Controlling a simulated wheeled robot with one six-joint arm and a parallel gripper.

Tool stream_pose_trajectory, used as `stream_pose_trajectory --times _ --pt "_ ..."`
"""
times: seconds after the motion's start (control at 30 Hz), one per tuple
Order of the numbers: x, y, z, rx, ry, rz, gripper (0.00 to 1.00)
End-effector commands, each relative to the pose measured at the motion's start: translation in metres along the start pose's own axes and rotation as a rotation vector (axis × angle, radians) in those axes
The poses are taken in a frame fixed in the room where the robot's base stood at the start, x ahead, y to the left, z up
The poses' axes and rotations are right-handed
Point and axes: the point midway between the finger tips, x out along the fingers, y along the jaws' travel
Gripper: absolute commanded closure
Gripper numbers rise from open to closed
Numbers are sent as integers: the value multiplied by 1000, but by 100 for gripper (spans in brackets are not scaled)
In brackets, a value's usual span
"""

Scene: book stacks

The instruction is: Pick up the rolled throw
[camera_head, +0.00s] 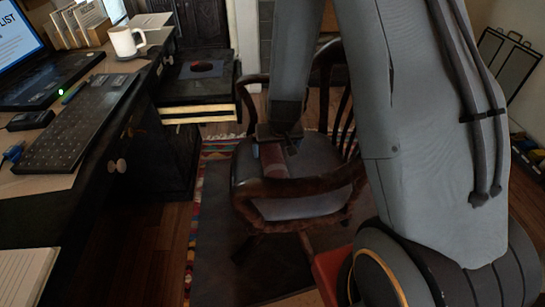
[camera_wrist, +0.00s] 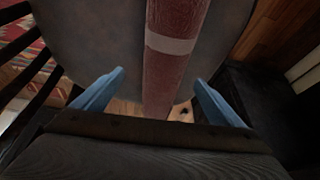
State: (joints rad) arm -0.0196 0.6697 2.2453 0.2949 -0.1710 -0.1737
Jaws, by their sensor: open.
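The rolled throw (camera_wrist: 167,75) is a reddish-brown roll with a pale band around it. In the wrist view it runs from the top edge down between my fingers. It lies on the dark seat of the wooden armchair (camera_head: 310,178); in the head view only a small part of the throw (camera_head: 272,158) shows below my gripper (camera_head: 280,140). In the wrist view my gripper (camera_wrist: 158,100) is open, with one blue finger on each side of the throw and visible gaps to both. The throw's near end is hidden by the gripper body.
The chair's curved armrests and back slats surround the seat closely. A desk (camera_head: 90,185) with a keyboard (camera_head: 80,120), laptop and white mug (camera_head: 126,41) stands at the left. A dark drawer cabinet (camera_head: 197,90) is behind. A patterned rug (camera_head: 212,200) lies under the chair.

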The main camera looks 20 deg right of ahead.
Motion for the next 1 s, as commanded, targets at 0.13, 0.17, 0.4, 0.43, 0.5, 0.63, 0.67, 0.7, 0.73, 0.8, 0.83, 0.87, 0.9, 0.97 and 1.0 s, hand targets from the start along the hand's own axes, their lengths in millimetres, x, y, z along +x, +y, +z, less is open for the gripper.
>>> stream_pose_trajectory --times 0.13,0.17,0.4,0.43,0.5,0.63,0.67,0.7,0.73,0.8,0.83,0.87,0.9,0.97,1.0 --pt "17 -1 0 -1 -2 0 9" --pt "20 -1 0 0 -1 0 9" --pt "51 -5 -6 -1 -1 -1 9" --pt "55 -5 -6 0 -2 -1 9" --pt "63 -5 -6 -1 -1 -1 9" --pt "70 -5 -6 -1 -1 -1 9" --pt "70 -5 -6 -1 -1 -1 9" --pt "70 -5 -6 -1 -1 -1 9" --pt "70 -5 -6 -1 -1 -1 9" --pt "69 -5 -6 -1 0 -1 9" --pt "69 -5 -6 -1 -1 -1 9" --pt "69 -5 -6 -1 -1 -1 11" --pt "69 -5 -6 -1 -1 -1 18" --pt "69 -5 -6 -1 -1 -1 28" --pt "69 -5 -6 -1 -1 -1 34"
